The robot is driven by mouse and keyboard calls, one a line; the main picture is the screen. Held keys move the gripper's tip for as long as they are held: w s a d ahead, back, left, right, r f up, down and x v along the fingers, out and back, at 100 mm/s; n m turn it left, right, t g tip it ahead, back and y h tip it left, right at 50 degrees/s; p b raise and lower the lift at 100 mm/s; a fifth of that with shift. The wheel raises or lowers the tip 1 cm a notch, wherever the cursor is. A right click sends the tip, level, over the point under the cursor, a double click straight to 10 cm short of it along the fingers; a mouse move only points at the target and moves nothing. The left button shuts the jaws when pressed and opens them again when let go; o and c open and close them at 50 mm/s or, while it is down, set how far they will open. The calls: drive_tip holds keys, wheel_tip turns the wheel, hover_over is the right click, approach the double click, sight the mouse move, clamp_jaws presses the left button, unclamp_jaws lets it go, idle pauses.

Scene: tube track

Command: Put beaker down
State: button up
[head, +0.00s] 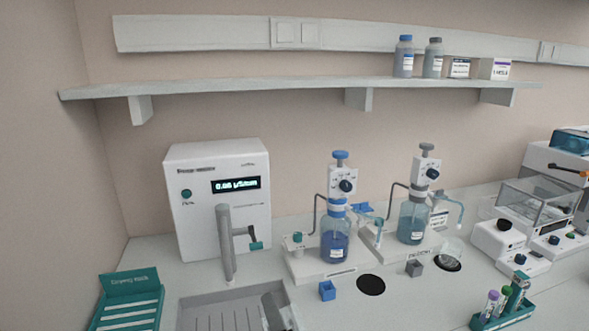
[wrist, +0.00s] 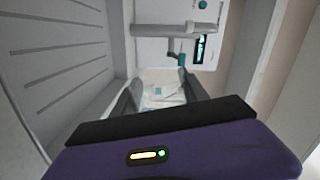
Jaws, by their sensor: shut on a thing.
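In the wrist view the two dark fingers of my gripper (wrist: 158,82) stand either side of a clear, glassy beaker (wrist: 162,97). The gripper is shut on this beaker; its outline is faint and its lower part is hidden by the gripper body. In the head view a dark grey part at the bottom edge, over the sink, looks like a finger of my gripper; the held beaker cannot be made out there. A second clear beaker (head: 451,248) stands on the right black disc, below the right dispenser bottle (head: 412,224). The left black disc (head: 371,285) is bare.
A grey ribbed sink (head: 188,302) lies at the bottom, with a tap (head: 226,245) and white meter (head: 185,225) behind it.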

drive_tip(key=shift+a+r+n, duration=0.1)
drive_tip(key=shift+r+n, duration=0.1)
drive_tip(key=shift+n, duration=0.1)
drive_tip(key=shift+w+d+f+m, duration=0.1)
drive_tip(key=shift+d+f+m, duration=0.2)
drive_tip(key=shift+m, duration=0.7)
drive_tip(key=shift+w+d+f+m, duration=0.1)
drive_tip(key=shift+d+f+m, duration=0.15)
drive_tip(key=shift+m, duration=0.75)
drive_tip(key=shift+r, duration=0.15)
